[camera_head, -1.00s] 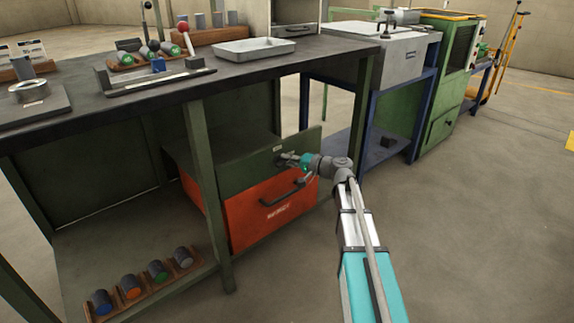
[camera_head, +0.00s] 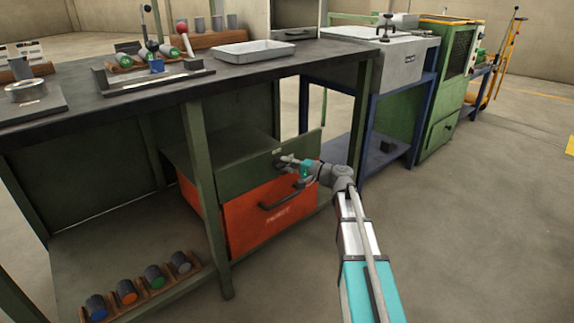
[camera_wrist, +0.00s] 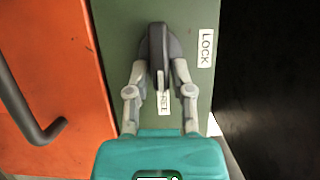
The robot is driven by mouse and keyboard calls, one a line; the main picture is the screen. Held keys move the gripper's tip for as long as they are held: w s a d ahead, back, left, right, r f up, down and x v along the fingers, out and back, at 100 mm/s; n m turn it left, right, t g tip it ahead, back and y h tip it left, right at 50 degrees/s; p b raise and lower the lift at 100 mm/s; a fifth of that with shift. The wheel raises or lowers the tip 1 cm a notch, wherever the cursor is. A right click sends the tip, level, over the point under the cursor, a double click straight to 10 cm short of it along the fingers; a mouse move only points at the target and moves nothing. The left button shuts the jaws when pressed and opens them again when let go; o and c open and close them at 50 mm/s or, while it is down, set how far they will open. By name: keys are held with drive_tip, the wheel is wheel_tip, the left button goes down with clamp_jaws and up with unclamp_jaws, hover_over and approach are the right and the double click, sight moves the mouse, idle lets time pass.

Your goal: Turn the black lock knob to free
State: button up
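The black lock knob (camera_wrist: 157,50) sits on a green panel (camera_wrist: 110,40), its long grip upright in the wrist view. A white LOCK label (camera_wrist: 206,48) is to its right. A second label (camera_wrist: 163,102) below it is partly hidden by the knob. My gripper (camera_wrist: 160,70) has one finger on each side of the knob, tips close to its sides. I cannot tell whether the fingertips touch it. In the head view my gripper (camera_head: 283,161) is at the green panel above the orange drawer (camera_head: 272,215), covering the knob.
The orange drawer's dark handle (camera_wrist: 25,110) is left of the knob in the wrist view. A table leg (camera_head: 205,190) stands left of the drawer. The workbench top (camera_head: 300,62) overhangs the cabinet. Floor to the right is clear.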

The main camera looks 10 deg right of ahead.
drive_tip(key=shift+o, duration=0.9)
drive_tip(key=shift+d, duration=0.1)
drive_tip(key=v, duration=1.2)
drive_tip(key=shift+s, duration=0.1)
